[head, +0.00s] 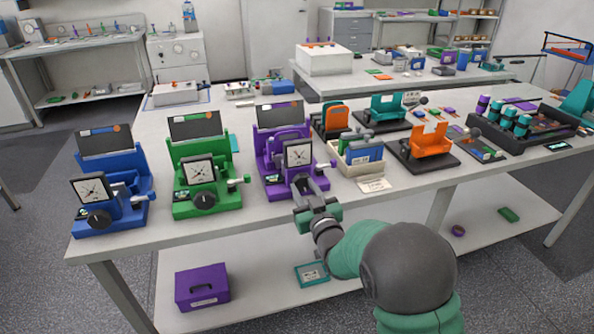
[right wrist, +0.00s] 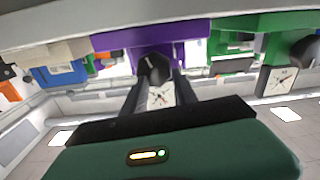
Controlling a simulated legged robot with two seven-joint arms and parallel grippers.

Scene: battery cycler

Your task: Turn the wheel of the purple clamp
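The purple clamp (head: 268,155) stands near the table's front edge, right of the green clamp (head: 203,165) and the blue clamp (head: 112,195). It carries a square dial (head: 299,154). In the right wrist view, which is upside down, the dark wheel (right wrist: 154,68) shows between and just beyond the two spread fingers of my right gripper (right wrist: 157,82). I cannot tell whether they touch it. My left gripper is not in view.
A cream bin with a blue item (head: 367,156) stands close to the right of the purple clamp. An orange holder (head: 428,148) is farther right. The green clamp's lever (head: 239,181) juts toward the purple clamp. A purple box (head: 202,287) lies on the lower shelf.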

